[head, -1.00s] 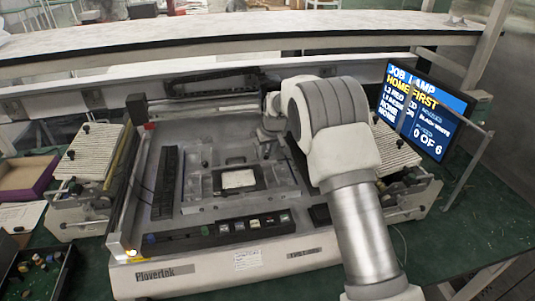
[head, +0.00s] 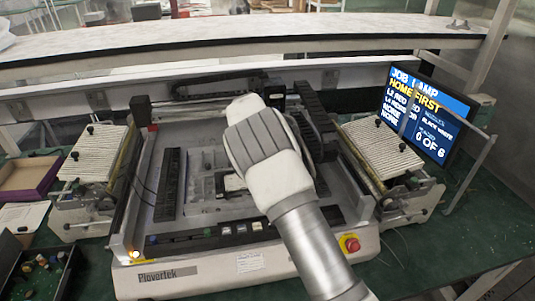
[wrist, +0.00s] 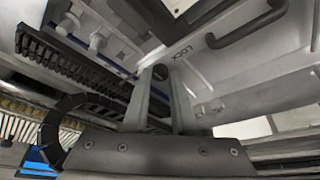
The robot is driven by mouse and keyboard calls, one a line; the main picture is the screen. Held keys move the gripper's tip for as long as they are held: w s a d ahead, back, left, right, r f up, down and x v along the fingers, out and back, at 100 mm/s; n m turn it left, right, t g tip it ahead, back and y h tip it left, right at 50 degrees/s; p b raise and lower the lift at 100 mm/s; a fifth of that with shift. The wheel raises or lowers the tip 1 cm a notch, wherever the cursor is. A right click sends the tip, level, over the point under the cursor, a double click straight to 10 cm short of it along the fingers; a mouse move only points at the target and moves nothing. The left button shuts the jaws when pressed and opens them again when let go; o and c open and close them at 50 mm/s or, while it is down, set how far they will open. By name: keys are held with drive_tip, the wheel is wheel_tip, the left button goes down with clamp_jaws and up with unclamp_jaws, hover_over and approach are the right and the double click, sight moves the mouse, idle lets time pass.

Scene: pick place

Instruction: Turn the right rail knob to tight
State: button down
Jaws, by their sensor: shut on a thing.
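My gripper (wrist: 160,82) shows in the wrist view, its two fingers close together. Between the fingertips is a small dark knob (wrist: 160,73), mostly covered by the fingers; the gripper is shut on it, and it appears to be the right rail knob. The word LOCK is printed upside down on the pale surface just right of the fingers. How far the knob is turned cannot be read. In the head view my arm covers the gripper and the knob, over the right half of the white Plovertek machine (head: 205,281).
A black handle (wrist: 248,27) lies right of the fingers, and a dark toothed rail (wrist: 75,62) lies left. In the head view a ribbed feeder (head: 382,150) stands right of the machine, with a monitor (head: 425,110) behind it. A red stop button (head: 351,243) is at the front right.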

drive_tip(key=m, duration=0.2)
drive_tip(key=m+g+h+p, duration=0.1)
drive_tip(key=m, duration=0.2)
drive_tip(key=shift+w+a, duration=0.15)
drive_tip(key=shift+m+g, duration=0.3)
drive_tip(key=shift+g, duration=0.1)
drive_tip(key=c, duration=0.7)
unclamp_jaws()
drive_tip(key=p+v, duration=0.2)
drive_tip(key=v, duration=1.5)
drive_tip(key=shift+a, duration=0.4)
drive_tip(key=shift+r, duration=0.1)
